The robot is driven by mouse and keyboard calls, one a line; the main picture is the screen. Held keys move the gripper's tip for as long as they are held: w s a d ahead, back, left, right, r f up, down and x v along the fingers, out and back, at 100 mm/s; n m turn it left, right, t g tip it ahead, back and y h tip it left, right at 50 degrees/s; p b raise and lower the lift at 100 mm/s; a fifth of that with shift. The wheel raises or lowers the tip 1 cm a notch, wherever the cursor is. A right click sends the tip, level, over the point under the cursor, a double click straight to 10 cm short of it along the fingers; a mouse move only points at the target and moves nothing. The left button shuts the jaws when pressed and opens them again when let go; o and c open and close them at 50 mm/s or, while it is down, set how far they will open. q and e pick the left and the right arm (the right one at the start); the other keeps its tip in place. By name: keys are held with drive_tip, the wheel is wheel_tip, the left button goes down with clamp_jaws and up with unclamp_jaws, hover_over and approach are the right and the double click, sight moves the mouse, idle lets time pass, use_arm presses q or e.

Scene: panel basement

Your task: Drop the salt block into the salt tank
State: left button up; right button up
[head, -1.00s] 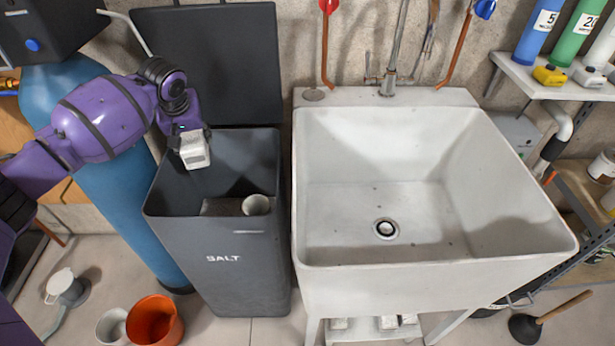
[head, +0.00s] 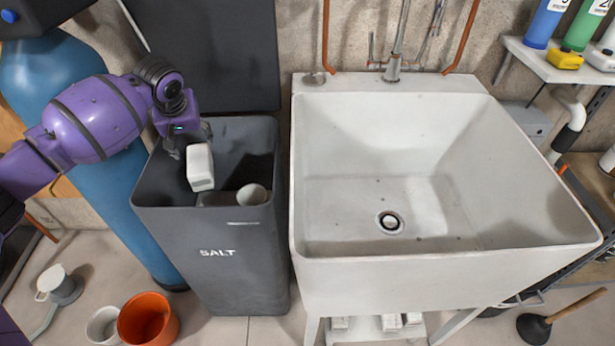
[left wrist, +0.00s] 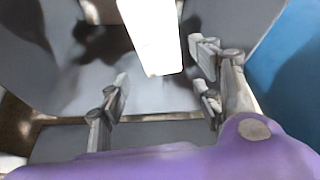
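The white salt block (head: 200,167) is in the air over the open dark grey salt tank (head: 215,260), tilted and just below my left gripper (head: 187,143). In the left wrist view the block (left wrist: 152,35) shows bright white beyond the fingers. The left gripper (left wrist: 160,78) has its fingers spread, with a clear gap between them and no visible grip on the block. The tank's opening surrounds the block from above; its dark inside shows. My right gripper is not in view.
A white cup-like piece (head: 251,195) is inside the tank. The tank's lid (head: 215,55) stands open behind. A white sink (head: 440,255) is at right and a blue cylinder (head: 120,190) at left. An orange bucket (head: 147,320) is on the floor.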

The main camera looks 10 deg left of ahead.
use_arm(q)
drive_tip(key=shift+o, duration=0.6)
drive_tip(key=shift+f, duration=0.2)
drive_tip(key=shift+s+f, duration=0.15)
drive_tip(key=v, duration=1.2)
drive_tip(key=shift+r, duration=0.2)
drive_tip(key=shift+f, duration=0.15)
